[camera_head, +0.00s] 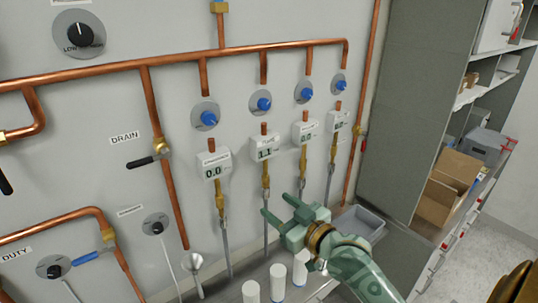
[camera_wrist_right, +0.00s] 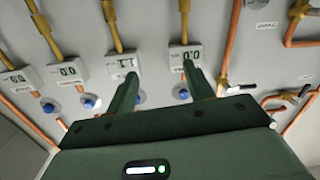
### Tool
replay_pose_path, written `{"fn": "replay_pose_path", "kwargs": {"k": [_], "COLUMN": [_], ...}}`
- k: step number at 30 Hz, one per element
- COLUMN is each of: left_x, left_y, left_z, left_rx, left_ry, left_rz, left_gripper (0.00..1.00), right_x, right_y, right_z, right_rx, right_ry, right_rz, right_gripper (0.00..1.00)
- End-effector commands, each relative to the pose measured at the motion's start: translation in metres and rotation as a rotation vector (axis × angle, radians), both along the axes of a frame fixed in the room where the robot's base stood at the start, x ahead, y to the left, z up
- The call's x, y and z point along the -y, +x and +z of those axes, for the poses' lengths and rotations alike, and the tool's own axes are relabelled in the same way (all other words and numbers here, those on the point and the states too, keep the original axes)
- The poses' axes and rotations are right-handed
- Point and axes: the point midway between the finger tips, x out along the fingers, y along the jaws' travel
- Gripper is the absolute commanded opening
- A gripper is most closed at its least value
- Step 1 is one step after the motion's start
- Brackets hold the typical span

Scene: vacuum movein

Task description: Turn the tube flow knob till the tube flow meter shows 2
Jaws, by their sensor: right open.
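Several flow meters hang in a row under copper pipes, each with a blue knob above it. Their labels are too small to read, so I cannot tell which is the tube one. The leftmost meter (camera_head: 214,165) reads 0.0, with its knob (camera_head: 206,116) above. The second meter (camera_head: 265,148) reads 1.1, with its knob (camera_head: 262,102) above; this meter also shows in the right wrist view (camera_wrist_right: 123,62). My right gripper (camera_head: 276,206) is open and empty, below the meters and apart from the knobs. Its fingers also show in the right wrist view (camera_wrist_right: 162,72). My left gripper is not in view.
White cylinders (camera_head: 278,282) and a grey tray (camera_head: 362,222) stand on the bench below the meters. A drain valve handle (camera_head: 142,162) sticks out at the left. Shelves with a cardboard box (camera_head: 450,175) stand at the right.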

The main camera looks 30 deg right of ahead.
Motion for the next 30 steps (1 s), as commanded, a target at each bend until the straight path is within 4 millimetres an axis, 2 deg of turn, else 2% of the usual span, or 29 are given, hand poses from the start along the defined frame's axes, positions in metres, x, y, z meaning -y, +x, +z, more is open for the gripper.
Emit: {"fn": "replay_pose_path", "kwargs": {"k": [1, 3, 7, 11, 14, 24, 30], "left_x": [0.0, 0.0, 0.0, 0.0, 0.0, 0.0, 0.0], "left_y": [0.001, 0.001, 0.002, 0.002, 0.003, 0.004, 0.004], "left_z": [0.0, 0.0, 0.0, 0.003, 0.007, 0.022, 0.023], "left_rx": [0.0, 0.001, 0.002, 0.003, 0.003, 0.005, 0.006], "left_ry": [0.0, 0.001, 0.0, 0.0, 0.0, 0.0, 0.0], "left_rz": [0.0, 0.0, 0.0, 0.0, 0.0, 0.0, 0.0], "left_gripper": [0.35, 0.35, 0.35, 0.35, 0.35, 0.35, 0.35], "right_x": [0.015, 0.038, 0.069, 0.077, 0.077, 0.077, 0.077], "right_y": [0.01, 0.019, 0.024, 0.03, 0.044, 0.123, 0.158], "right_z": [0.025, 0.057, 0.094, 0.107, 0.114, 0.145, 0.157], "right_rx": [0.093, 0.219, 0.369, 0.41, 0.41, 0.407, 0.404], "right_ry": [0.075, 0.189, 0.323, 0.361, 0.361, 0.359, 0.357], "right_rz": [-0.011, -0.032, -0.062, -0.072, -0.072, -0.07, -0.07], "right_gripper": [0.52, 0.52, 0.52, 0.52, 0.52, 0.52, 0.52]}}
